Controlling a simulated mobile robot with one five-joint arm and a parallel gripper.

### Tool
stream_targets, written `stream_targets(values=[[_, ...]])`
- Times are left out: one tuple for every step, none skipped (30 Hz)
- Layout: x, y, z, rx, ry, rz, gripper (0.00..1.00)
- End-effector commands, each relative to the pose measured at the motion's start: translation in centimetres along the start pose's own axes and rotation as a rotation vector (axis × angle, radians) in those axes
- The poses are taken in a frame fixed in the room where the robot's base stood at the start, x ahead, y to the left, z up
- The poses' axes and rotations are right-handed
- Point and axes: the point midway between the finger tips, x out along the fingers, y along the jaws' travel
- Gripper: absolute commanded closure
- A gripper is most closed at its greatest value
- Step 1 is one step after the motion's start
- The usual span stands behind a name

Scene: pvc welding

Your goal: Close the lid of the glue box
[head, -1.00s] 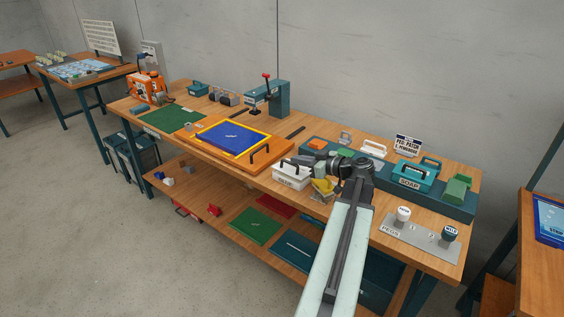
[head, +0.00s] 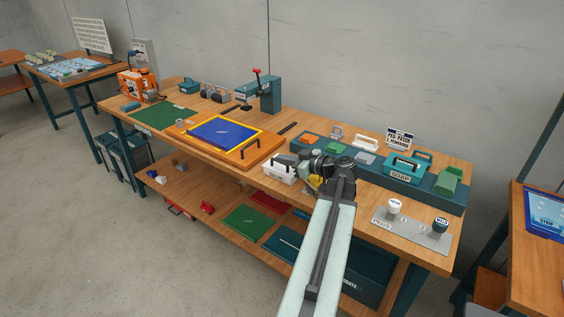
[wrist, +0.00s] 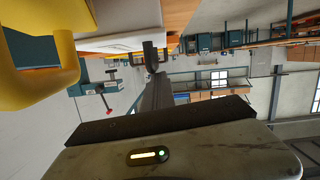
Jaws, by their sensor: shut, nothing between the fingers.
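A small white box (head: 277,173) with a label on its front stands near the front edge of the workbench in the head view. I take it for the glue box, but its label is too small to read. Whether its lid is up or down is unclear there. My gripper (head: 287,159) is at the box's top, its dark fingers shut and empty; contact cannot be told. In the wrist view the shut fingers (wrist: 151,56) point along a white panel (wrist: 113,41), possibly part of the box. A large yellow part (wrist: 38,65) is close at the left.
A blue board in an orange frame (head: 262,150) lies to the left. A teal box (head: 404,176) and a plate with two capped jars (head: 412,235) are to the right.

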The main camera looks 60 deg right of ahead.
Motion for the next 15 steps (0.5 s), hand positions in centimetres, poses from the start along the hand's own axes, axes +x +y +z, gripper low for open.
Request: stream_targets(values=[[-0.1, 0.0, -0.4, 0.0, 0.0, 0.0, 1.0], [-0.2, 0.0, -0.7, 0.0, 0.0, 0.0, 1.0], [-0.3, -0.1, -1.3, 0.0, 0.0, -0.001, 1.0], [-0.4, -0.1, -1.9, 0.0, 0.0, -0.001, 1.0], [-0.5, -0.2, -2.5, -0.001, 0.0, -0.002, 1.0], [-0.7, -0.3, -3.4, -0.001, 0.001, -0.003, 1.0], [-0.8, -0.4, -4.2, -0.001, 0.001, -0.004, 1.0], [-0.9, -0.5, -4.9, -0.001, 0.001, -0.005, 1.0], [-1.7, -0.6, -4.9, -0.001, 0.0, -0.002, 1.0], [-2.7, -0.5, -4.4, 0.0, 0.0, 0.002, 1.0], [-3.7, -0.5, -4.3, 0.0, 0.0, 0.003, 1.0], [-4.8, -0.5, -4.2, 0.001, 0.0, 0.004, 1.0], [-5.6, -0.5, -4.2, 0.001, 0.0, 0.003, 1.0], [-6.4, -0.6, -4.2, 0.001, 0.0, 0.003, 1.0], [-7.3, -0.5, -4.2, 0.001, 0.0, 0.003, 1.0]])
